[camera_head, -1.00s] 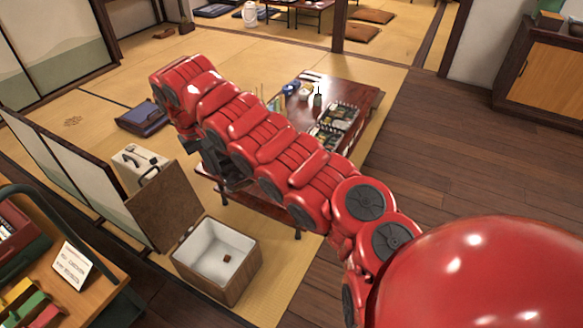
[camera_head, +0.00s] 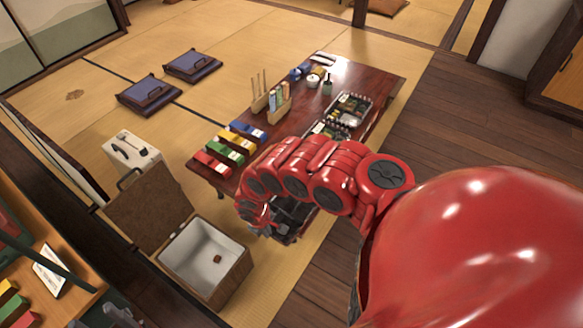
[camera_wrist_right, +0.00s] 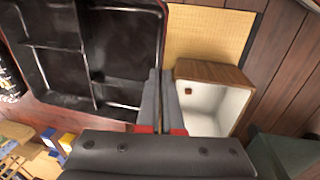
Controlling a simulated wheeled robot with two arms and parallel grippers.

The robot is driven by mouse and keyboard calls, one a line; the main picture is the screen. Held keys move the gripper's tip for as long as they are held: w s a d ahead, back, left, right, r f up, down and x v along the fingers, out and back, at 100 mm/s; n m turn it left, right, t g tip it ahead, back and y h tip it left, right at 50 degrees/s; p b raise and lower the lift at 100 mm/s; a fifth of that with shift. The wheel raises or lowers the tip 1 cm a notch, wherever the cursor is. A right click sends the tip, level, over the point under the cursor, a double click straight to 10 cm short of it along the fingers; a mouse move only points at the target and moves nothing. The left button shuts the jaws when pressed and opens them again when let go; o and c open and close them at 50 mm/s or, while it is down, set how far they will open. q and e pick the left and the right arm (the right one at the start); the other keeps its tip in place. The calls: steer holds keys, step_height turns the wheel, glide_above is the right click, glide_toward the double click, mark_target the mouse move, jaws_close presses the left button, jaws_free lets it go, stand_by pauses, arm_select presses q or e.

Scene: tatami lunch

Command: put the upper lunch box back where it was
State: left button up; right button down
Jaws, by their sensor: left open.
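The upper lunch box, a black divided box with a dark red rim, fills the upper left of the right wrist view (camera_wrist_right: 60,65). Its compartments look empty. My right gripper (camera_wrist_right: 161,75) has its fingers close together at the box's rim and seems shut on it. In the head view, my right gripper (camera_head: 262,215) is in front of the low table, and the dark box (camera_head: 288,232) shows partly behind my red arm. My left gripper (camera_head: 108,314) is open at the lower left edge, partly cut off, away from the box.
The low table (camera_head: 225,140) bears several coloured boxes (camera_head: 232,145), a stick holder, a green bottle and filled lunch boxes (camera_head: 350,107). An open white-lined crate (camera_head: 205,255) stands on the tatami, also in the right wrist view (camera_wrist_right: 215,105). A wooden shelf (camera_head: 75,285) is left.

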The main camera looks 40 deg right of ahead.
mark_target(274, 204)
steer(key=w+d+f+b, duration=0.2)
steer(key=d, duration=0.1)
steer(key=shift+w, duration=0.3)
steer(key=w+d+b, duration=0.1)
steer(key=w+b, duration=0.1)
steer(key=w+d+f+b, duration=0.1)
steer(key=w+d+b, duration=0.1)
steer(key=b, duration=0.1)
steer(key=shift+w+d, duration=0.15)
steer(key=shift+d, duration=0.1)
steer(key=shift+w+d+r, duration=0.25)
steer(key=shift+w+d, duration=0.75)
steer(key=shift+w, duration=0.1)
steer(key=shift+w+d, duration=0.65)
steer(key=shift+w, duration=0.15)
steer(key=shift+f+b, duration=0.7)
steer(key=shift+f, duration=1.05)
